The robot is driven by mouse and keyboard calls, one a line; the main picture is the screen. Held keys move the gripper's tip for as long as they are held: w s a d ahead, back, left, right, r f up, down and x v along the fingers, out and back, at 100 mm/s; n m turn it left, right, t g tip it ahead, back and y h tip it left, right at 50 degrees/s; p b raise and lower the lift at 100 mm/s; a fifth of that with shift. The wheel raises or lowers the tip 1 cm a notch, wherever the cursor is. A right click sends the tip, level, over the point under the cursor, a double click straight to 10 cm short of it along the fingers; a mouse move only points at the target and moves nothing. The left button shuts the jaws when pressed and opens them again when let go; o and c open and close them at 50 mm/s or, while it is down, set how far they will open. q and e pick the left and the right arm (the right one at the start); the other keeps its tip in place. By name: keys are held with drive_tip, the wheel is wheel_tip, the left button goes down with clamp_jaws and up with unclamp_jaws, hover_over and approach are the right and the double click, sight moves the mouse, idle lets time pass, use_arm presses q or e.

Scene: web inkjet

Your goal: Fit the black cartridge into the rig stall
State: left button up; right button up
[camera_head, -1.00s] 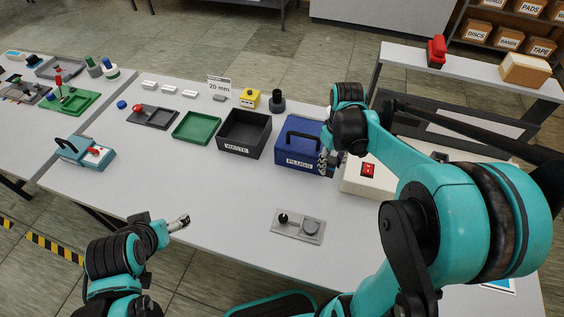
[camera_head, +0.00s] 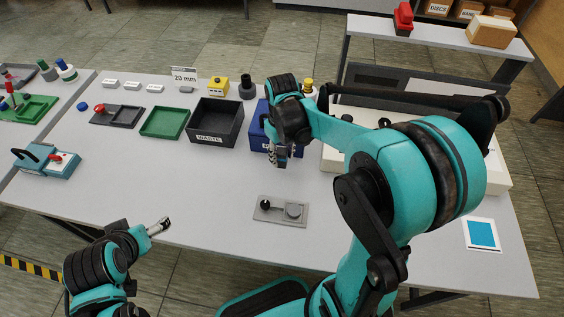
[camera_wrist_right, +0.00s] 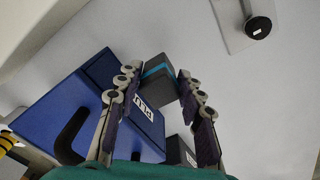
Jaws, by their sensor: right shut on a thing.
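My right gripper (camera_head: 279,158) is just in front of the blue PLUGS box (camera_head: 258,133) in the head view. In the right wrist view its fingers (camera_wrist_right: 158,88) are shut on a dark block with a teal stripe (camera_wrist_right: 157,70), likely the black cartridge. The block shows only faintly in the head view. My left gripper (camera_head: 160,226) is over the front edge of the table at lower left; its jaw state is unclear. A cream unit (camera_head: 334,158) stands right of the blue box, mostly hidden by my right arm. I cannot tell which thing is the rig stall.
A grey plate with a black knob and disc (camera_head: 281,211) lies in front of my right gripper. The black WASTE bin (camera_head: 214,122) and green tray (camera_head: 164,122) stand left of the blue box. A teal device (camera_head: 46,162) is far left. The table front middle is clear.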

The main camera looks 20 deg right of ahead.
sight(282, 161)
drive_tip(key=shift+f+b, duration=0.65)
drive_tip(key=shift+f, duration=1)
drive_tip(key=shift+f, duration=0.25)
drive_tip(key=o, duration=1.3)
drive_tip(key=shift+r, duration=0.1)
